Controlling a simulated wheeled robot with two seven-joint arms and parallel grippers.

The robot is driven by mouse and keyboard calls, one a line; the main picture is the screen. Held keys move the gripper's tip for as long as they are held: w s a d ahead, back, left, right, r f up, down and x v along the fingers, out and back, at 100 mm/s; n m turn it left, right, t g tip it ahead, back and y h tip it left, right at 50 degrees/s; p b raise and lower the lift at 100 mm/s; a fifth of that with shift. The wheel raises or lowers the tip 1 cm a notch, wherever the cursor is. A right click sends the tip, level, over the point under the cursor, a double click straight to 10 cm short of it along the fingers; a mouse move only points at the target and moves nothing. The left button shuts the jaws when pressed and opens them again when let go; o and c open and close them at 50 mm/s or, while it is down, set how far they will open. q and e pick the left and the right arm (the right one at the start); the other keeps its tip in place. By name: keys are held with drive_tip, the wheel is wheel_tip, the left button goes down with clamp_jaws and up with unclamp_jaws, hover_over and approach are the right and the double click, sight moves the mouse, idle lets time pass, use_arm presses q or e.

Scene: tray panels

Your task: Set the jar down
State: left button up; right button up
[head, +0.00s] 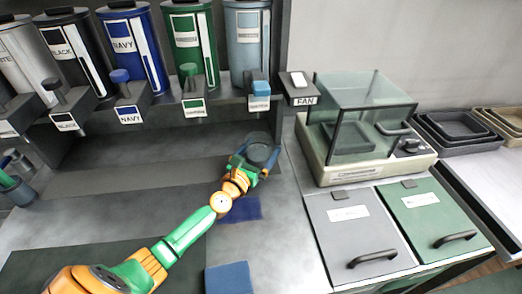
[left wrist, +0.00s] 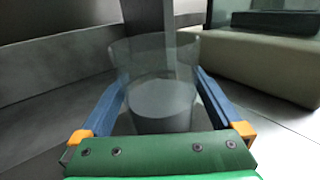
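A clear jar (left wrist: 155,85) with a grey lower part stands upright between the two blue fingers of my left gripper (left wrist: 158,95). The fingers flank it closely on both sides, and it looks held. In the head view the jar (head: 262,151) shows as a dark round shape at the end of my left arm, partly hidden by the gripper (head: 254,164). It is over the grey counter, below the light blue-grey dispenser; whether its base touches the counter I cannot tell. My right gripper is not in view.
Labelled dispensers, including a navy one (head: 136,48) and a green one (head: 186,42), line the back. A glass-walled box (head: 365,110) stands right of the jar, with two lidded bins (head: 355,240) in front. Blue squares (head: 229,278) lie on the counter. Black trays (head: 455,130) sit far right.

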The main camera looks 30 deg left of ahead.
sight(252, 161)
use_arm(q)
drive_tip(key=shift+s+r, duration=0.15)
drive_tip(key=shift+s, duration=0.05)
drive_tip(key=s, duration=1)
drive_tip(key=shift+s+d, duration=0.1)
drive_tip(key=shift+s, duration=0.8)
